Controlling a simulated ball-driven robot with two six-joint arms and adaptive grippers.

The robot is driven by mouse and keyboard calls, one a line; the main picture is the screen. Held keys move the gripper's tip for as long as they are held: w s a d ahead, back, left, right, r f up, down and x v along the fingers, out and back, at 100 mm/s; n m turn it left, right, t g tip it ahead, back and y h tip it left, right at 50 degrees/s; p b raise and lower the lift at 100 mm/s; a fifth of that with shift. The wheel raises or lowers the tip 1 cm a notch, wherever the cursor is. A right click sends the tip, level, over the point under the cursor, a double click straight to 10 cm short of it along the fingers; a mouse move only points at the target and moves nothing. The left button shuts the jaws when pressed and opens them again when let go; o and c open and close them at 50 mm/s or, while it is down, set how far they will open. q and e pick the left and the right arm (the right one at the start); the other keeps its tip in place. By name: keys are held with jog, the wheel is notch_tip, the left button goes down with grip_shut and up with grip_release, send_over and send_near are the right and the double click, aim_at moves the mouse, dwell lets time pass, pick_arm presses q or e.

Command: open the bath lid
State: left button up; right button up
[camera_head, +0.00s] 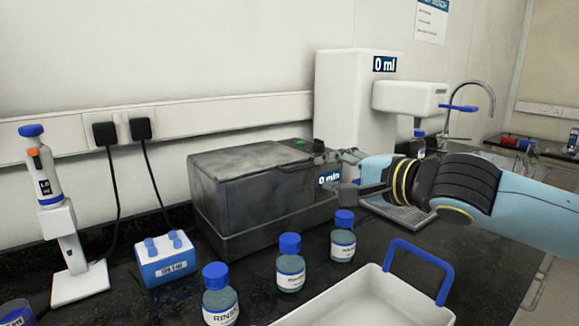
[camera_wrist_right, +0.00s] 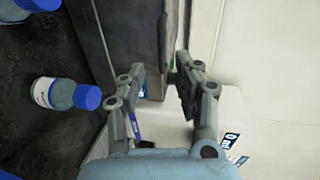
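The bath is a dark grey box (camera_head: 262,243) against the wall in the head view, with a "0 min" display on its right end. Its lid (camera_head: 245,160) lies flat and closed on top. My right gripper (camera_head: 337,170) comes in from the right and is at the bath's right end, near lid height. In the right wrist view, its two fingers (camera_wrist_right: 158,76) are spread apart, with the dark bath (camera_wrist_right: 125,30) just beyond and partly between them. I cannot tell whether a finger touches the lid. My left gripper is not in view.
Blue-capped bottles (camera_head: 290,265) and a white tray (camera_head: 365,305) with a blue handle stand in front of the bath. A blue-and-white block (camera_head: 166,262) and a pipette on a stand (camera_head: 70,250) are at left. A white "0 ml" dispenser (camera_head: 345,95) stands behind the gripper.

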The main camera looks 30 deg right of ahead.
aim_at(301, 169)
jog(key=b+x, duration=0.1)
jog(key=x, duration=0.2)
jog(key=shift+w+f+b, duration=0.1)
jog(key=shift+w+b, duration=0.25)
jog(key=shift+w, duration=0.05)
jog(key=x, duration=0.4)
jog(key=shift+w+a+f, duration=0.1)
jog(key=shift+w+a, duration=0.05)
jog(key=shift+w, duration=0.2)
jog(key=shift+w+a+f+b, duration=0.1)
jog(key=shift+w+b, duration=0.2)
jog(key=shift+w, duration=0.4)
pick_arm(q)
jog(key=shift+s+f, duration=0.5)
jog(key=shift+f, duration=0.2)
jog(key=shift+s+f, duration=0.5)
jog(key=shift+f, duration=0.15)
pick_arm(e)
grip_shut()
